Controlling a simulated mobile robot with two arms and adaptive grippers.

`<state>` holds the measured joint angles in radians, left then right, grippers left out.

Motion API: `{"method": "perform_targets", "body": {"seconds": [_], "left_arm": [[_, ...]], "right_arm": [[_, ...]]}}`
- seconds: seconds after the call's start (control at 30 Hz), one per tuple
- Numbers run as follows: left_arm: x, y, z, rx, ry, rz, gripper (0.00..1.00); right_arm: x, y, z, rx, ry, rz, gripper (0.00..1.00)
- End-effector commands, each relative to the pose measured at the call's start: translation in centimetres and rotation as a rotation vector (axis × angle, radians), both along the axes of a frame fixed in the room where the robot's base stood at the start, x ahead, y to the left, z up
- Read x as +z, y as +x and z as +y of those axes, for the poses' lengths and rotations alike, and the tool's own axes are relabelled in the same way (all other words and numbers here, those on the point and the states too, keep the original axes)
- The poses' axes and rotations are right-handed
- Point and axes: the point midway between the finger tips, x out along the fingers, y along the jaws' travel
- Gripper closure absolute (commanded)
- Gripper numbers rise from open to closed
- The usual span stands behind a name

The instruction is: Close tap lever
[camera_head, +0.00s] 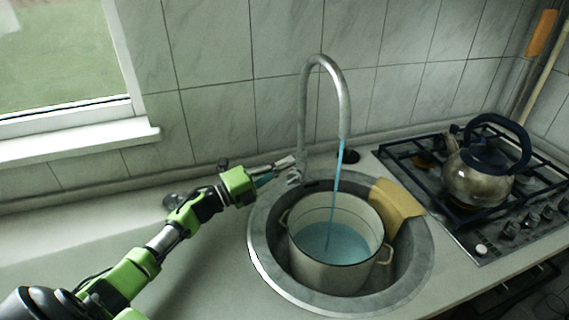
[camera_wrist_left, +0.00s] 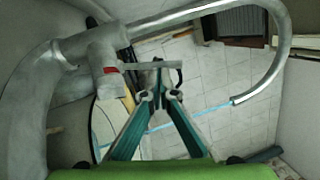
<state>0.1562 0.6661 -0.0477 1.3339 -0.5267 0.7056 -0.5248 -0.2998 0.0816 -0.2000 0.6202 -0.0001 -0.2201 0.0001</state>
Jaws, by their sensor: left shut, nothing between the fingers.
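The grey metal tap (camera_head: 303,110) rises behind the round sink and arches over a pot. Blue water (camera_head: 334,200) runs from its spout; the stream also shows in the left wrist view (camera_wrist_left: 185,120). The tap lever (camera_head: 284,162) sticks out to the left of the tap's base. In the left wrist view the lever (camera_wrist_left: 172,65) is a thin bar beside a red mark. My left gripper (camera_head: 272,178) is shut and empty. Its green fingertips (camera_wrist_left: 158,70) are at the lever; I cannot tell whether they touch it. My right gripper is not in view.
A cream enamel pot (camera_head: 318,272) with blue water inside stands in the metal sink (camera_head: 262,260). A yellow cloth or sponge (camera_head: 397,198) lies on the sink's right side. A kettle (camera_head: 478,175) stands on the gas hob (camera_head: 467,238) at right.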

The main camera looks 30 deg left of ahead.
Motion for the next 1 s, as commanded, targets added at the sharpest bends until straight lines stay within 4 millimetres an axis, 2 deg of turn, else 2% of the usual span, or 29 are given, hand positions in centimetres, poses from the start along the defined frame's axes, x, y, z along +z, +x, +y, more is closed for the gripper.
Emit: {"method": "perform_targets", "body": {"seconds": [0.03, 0.1, 0.33, 0.47, 1.0], "left_arm": [[0.9, 0.2, 0.1, 0.0, -0.002, 0.021, 1.0], [1.3, 0.5, 0.2, 0.0, -0.011, 0.059, 1.0], [1.6, 1.3, 0.4, 0.002, -0.039, 0.169, 1.0], [1.3, 1.8, 0.5, 0.002, -0.045, 0.188, 1.0], [1.4, 1.7, 0.7, 0.001, -0.045, 0.187, 1.0]], "right_arm": [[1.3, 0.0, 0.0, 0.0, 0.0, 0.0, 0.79], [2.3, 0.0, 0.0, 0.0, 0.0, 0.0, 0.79], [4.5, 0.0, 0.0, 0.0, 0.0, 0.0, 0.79], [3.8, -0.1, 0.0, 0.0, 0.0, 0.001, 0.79], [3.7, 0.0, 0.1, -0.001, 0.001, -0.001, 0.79]]}}
